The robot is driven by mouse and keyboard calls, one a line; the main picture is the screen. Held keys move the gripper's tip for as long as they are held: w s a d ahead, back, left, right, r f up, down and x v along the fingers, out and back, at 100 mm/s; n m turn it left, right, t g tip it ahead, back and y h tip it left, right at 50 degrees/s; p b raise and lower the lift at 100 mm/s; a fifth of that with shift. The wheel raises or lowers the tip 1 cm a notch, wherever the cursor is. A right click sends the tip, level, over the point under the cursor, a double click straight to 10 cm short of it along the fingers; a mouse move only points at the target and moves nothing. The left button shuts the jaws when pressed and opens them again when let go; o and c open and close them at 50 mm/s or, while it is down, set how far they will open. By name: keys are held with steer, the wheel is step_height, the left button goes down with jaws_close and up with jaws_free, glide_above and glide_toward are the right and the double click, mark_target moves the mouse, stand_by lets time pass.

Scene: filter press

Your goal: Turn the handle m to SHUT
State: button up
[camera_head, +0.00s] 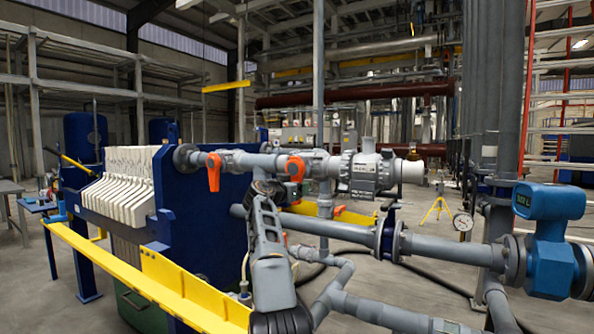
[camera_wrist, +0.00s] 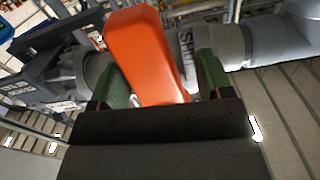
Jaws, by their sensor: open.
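An orange lever handle (camera_wrist: 150,55) fills the middle of the wrist view, on a grey valve and pipe. My gripper (camera_wrist: 163,78) has its two green fingers apart, one on each side of this handle. I cannot tell whether either finger touches it. A SHUT label (camera_wrist: 187,58) reads on the grey surface just right of the handle. In the head view my gripper (camera_head: 272,188) is up by the upper pipe, beside an orange handle (camera_head: 295,168) that hangs down from it. Which handle carries the letter m does not show.
Another orange handle (camera_head: 214,172) hangs to the left on the same pipe. A third orange piece (camera_head: 338,210) is lower. A lower grey pipe (camera_head: 440,248) with a blue meter (camera_head: 550,225) crosses the right. A filter press (camera_head: 125,185) and yellow rail (camera_head: 130,275) stand left.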

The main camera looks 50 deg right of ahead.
steer(key=b+v, duration=0.5)
steer(key=v, duration=0.2)
steer(key=shift+d, duration=0.1)
stand_by(0.5)
